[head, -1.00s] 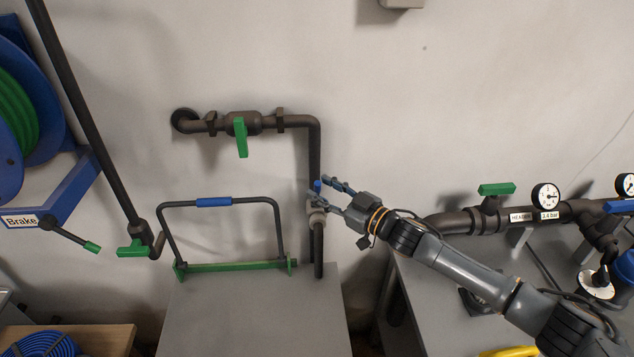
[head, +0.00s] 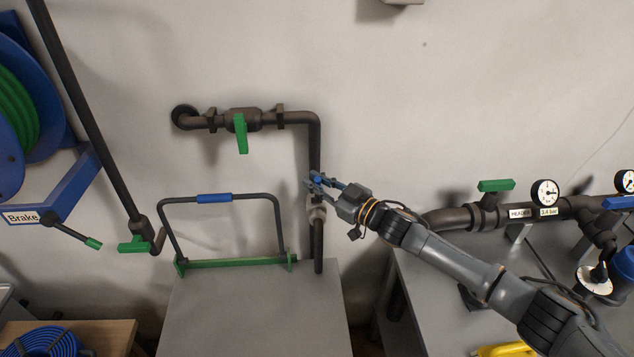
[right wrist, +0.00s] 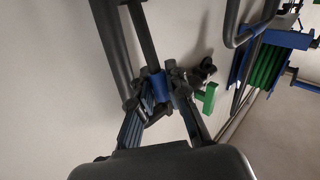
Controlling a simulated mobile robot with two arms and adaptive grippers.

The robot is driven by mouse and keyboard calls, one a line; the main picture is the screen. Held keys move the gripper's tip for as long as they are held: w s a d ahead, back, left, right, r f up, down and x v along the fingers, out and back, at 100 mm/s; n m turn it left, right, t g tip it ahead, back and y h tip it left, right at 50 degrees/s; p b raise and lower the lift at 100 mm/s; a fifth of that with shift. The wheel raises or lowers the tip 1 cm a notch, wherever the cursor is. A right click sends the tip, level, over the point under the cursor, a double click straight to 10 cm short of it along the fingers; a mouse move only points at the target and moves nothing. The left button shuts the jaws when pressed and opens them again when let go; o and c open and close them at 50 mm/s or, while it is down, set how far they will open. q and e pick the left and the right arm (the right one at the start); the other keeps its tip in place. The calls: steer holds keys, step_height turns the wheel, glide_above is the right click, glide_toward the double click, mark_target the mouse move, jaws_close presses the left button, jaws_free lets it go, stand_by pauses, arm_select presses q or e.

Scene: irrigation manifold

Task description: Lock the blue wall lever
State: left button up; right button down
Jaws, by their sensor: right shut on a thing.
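My right gripper (head: 314,182) comes in from the right and is shut on the lever. In the right wrist view the blue lever (right wrist: 160,86) shows between the fingertips of my right gripper (right wrist: 160,88). The fingers hide much of the lever in the head view. My left gripper is not in view.
A green-handled valve (head: 241,133) is on the pipe above left. A hoop handle with a blue grip (head: 214,198) stands on the grey cabinet (head: 255,310) below. Right, a header pipe (head: 460,220) carries a green lever (head: 496,185) and gauges. A blue hose reel (head: 50,130) is at far left.

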steer(key=shift+s+f+b, duration=0.1)
steer(key=shift+f+b, duration=0.1)
steer(key=shift+b, duration=0.1)
steer(key=s+f+n+y+b, duration=0.1)
steer(key=b, duration=0.3)
steer(key=s+n+t+y+b, duration=0.1)
steer(key=n+b, duration=0.1)
steer(key=b, duration=0.3)
steer(key=s+f+n+y+b, duration=0.1)
steer(key=n+b, duration=0.1)
steer(key=b, duration=0.2)
steer(key=shift+s+f+t+y+b, duration=0.25)
steer(key=shift+f+t+y+b, duration=0.1)
steer(key=shift+t+y+b, duration=0.05)
steer(key=shift+s+n+y+b, duration=0.25)
steer(key=shift+n+y+b, duration=0.25)
steer(key=shift+n+b, duration=0.35)
steer(key=c, duration=1.3)
jaws_free()
steer(key=v, duration=1.2)
